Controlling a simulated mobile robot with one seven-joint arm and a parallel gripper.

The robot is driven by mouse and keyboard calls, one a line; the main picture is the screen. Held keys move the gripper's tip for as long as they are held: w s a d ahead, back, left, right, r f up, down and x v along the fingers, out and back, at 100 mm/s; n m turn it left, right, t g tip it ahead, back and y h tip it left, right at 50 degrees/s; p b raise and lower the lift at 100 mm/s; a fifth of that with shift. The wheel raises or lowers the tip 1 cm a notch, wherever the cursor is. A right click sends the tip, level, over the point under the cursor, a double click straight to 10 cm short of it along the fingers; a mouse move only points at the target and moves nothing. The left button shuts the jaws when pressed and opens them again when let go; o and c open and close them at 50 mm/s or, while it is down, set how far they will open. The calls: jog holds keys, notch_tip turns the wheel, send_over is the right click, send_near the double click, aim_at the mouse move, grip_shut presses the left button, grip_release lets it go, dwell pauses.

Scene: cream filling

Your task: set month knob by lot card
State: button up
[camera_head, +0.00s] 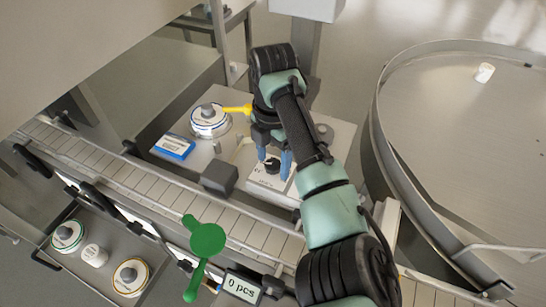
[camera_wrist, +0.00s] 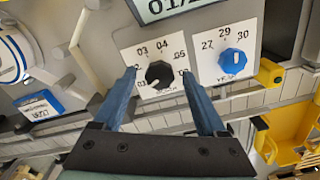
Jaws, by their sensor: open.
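The month knob (camera_wrist: 158,75) is black, on a white dial plate with printed numbers such as 03, 04 and 05. Its white pointer mark looks turned to the lower left, towards 01. My gripper (camera_wrist: 160,70) is open, one blue finger on each side of the knob; I cannot tell if they touch it. In the head view my gripper (camera_head: 276,160) is over the dial plate, by the dark knob (camera_head: 272,165). The lot card (camera_wrist: 40,106) is blue and white; its print looks like 01/27 but is small. The card (camera_head: 172,147) lies left in the head view.
A blue year knob (camera_wrist: 232,62) with 27 to 30 is right of the month dial. A display (camera_wrist: 168,8) above is cut off. A dark block (camera_head: 219,178), a yellow-handled round part (camera_head: 209,121) and the conveyor (camera_head: 150,184) are close by.

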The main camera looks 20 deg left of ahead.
grip_shut()
jog(key=shift+r+m, duration=0.1)
jog(key=shift+m, duration=0.2)
